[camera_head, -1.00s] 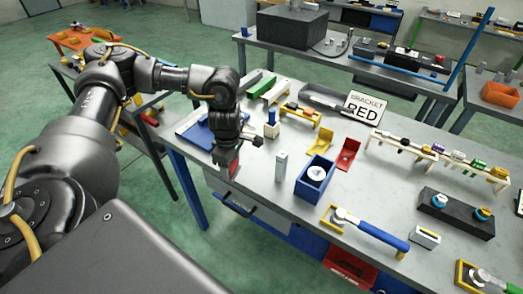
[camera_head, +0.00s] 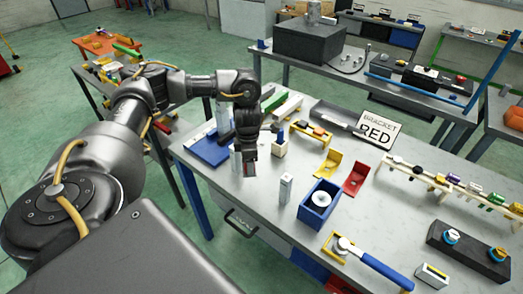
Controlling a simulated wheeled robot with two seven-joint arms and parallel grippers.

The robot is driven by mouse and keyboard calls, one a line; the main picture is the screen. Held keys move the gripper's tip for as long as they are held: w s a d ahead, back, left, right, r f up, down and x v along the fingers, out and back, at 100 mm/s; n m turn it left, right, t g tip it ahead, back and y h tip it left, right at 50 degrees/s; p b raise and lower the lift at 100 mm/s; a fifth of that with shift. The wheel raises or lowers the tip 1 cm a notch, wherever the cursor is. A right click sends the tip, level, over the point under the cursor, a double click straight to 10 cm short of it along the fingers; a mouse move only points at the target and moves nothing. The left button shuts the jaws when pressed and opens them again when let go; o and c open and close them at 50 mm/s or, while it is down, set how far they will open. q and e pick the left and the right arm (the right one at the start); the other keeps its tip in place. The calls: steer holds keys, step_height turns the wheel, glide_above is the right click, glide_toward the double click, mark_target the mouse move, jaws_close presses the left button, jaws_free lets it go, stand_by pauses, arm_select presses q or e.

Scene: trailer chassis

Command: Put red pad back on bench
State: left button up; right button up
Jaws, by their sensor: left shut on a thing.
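My left gripper (camera_head: 249,168) points down above the left part of the grey bench (camera_head: 252,207). It is shut on the small red pad (camera_head: 249,174), of which only a little red shows between the fingertips. I cannot tell how far the pad is above the bench top. The blue mat (camera_head: 207,151) lies to the left of the gripper, and a light upright block (camera_head: 285,189) stands to its right. My right gripper is not in view.
A blue bin (camera_head: 312,213) with a white roll, yellow (camera_head: 333,161) and red (camera_head: 356,179) brackets and a "BRACKET RED" sign (camera_head: 379,125) stand to the right. A blue-handled tool (camera_head: 368,262) lies near the front. The bench top's front left is clear.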

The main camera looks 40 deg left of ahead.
arm_select(q)
steer(key=f, duration=0.1)
steer(key=w+d+f+p, duration=0.1)
steer(key=w+d+f, duration=0.1)
steer(key=shift+f, duration=0.3)
steer(key=shift+w+d+f, duration=0.2)
steer(key=shift+w+f, duration=0.05)
steer(key=shift+f, duration=0.15)
steer(key=shift+w+d+f+p, duration=0.15)
steer(key=shift+f+p, duration=0.15)
steer(key=shift+p, duration=0.25)
step_height(320, 180, down, 2)
steer(key=shift+f+p, duration=0.1)
steer(key=shift+p, duration=0.75)
steer(key=shift+f, duration=0.4)
steer(key=shift+f, duration=0.15)
steer(key=o, duration=1.1)
